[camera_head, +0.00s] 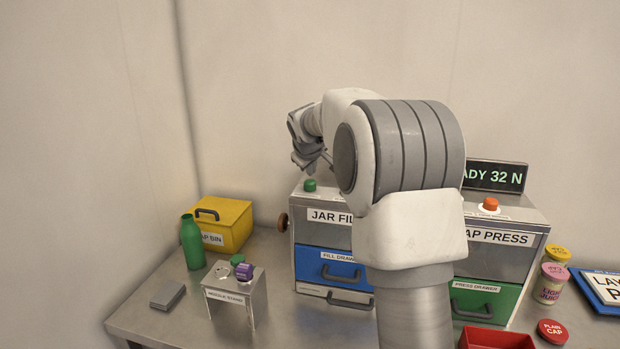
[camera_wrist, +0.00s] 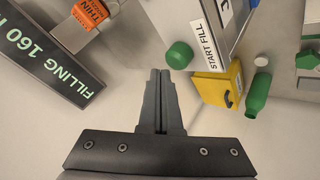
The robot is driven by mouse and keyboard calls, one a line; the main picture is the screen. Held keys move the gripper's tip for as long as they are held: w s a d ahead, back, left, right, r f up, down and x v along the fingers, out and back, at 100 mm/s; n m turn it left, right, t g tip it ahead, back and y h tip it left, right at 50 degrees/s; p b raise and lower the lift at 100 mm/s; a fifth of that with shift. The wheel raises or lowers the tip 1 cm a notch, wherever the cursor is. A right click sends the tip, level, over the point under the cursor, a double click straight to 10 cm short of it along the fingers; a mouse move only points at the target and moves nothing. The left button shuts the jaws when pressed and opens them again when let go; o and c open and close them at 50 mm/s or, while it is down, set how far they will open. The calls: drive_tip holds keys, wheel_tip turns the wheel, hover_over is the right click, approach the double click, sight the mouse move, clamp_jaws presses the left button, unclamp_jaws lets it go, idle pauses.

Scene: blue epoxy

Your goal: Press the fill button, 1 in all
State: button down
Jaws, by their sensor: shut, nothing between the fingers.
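The fill button is a green round button (camera_head: 309,185) on top of the jar filler (camera_head: 326,216), at its left. In the wrist view the green button (camera_wrist: 179,54) stands beside a label reading "START FILL" (camera_wrist: 204,46). My gripper (camera_head: 317,165) is above the jar filler, partly hidden by my own arm in the head view. In the wrist view its fingers (camera_wrist: 160,75) are shut with nothing between them. The button shows just beyond and right of the fingertips, with no contact visible. A display (camera_wrist: 50,55) in the wrist view reads "FILLING 160", its end cut off.
The cap press (camera_head: 500,238), with an orange button (camera_head: 491,204), stands right of the filler. A yellow bin (camera_head: 222,225), a green bottle (camera_head: 192,243) and a small stand (camera_head: 236,293) are at left. A red tray (camera_head: 495,338) and jars (camera_head: 552,285) are at right. My arm hides the middle.

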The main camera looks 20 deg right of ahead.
sight(311, 182)
drive_tip(key=shift+r, duration=0.1)
wheel_tip(311, 182, up, 5)
drive_tip(key=p, duration=0.4)
idle(0.3)
idle(0.6)
drive_tip(key=s+a+r+m+g+y, duration=0.15)
drive_tip(key=s+a, duration=0.25)
drive_tip(key=s, duration=0.6)
drive_tip(key=s+a+r+m, duration=0.15)
drive_tip(key=s+a, duration=0.25)
drive_tip(key=s, duration=0.7)
drive_tip(key=s+a+f, duration=0.2)
drive_tip(key=s, duration=0.5)
drive_tip(key=s+a+f+m+g+y, duration=0.1)
drive_tip(key=s+a+f, duration=0.1)
drive_tip(key=s, duration=0.6)
drive_tip(key=s+a+f+y, duration=0.1)
drive_tip(key=s+a+f, duration=0.1)
drive_tip(key=s, duration=0.5)
drive_tip(key=shift+s+f+m, duration=0.3)
drive_tip(key=shift+s+f, duration=0.05)
drive_tip(key=shift+f, duration=0.55)
